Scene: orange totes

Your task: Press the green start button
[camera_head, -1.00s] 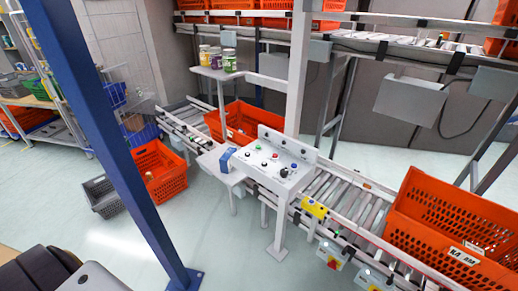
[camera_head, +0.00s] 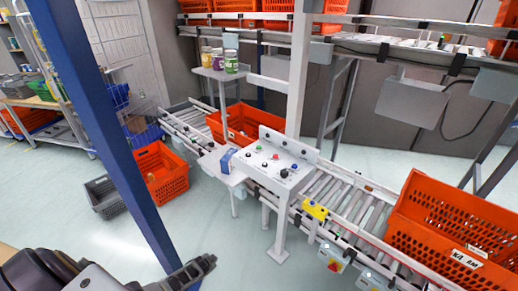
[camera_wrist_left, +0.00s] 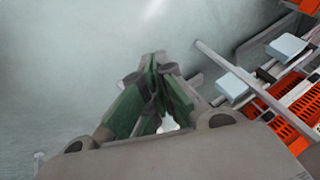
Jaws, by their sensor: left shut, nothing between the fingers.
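The control panel (camera_head: 268,163) is a white sloped box on a post beside the conveyor, in the middle of the head view. A small green button (camera_head: 265,141) shows near its upper edge. A red button (camera_head: 275,156), a blue one (camera_head: 295,166) and several dark knobs are also on it. My left gripper (camera_head: 205,264) is at the bottom of the head view, in front of and left of the panel, well apart from it. In the left wrist view its green-padded fingers (camera_wrist_left: 156,62) are together and empty. My right gripper is out of view.
A blue post (camera_head: 105,125) crosses the left side, close to my left arm. A roller conveyor (camera_head: 345,205) carries orange totes, one at the right (camera_head: 445,225). Jars (camera_head: 218,58) stand on a shelf behind.

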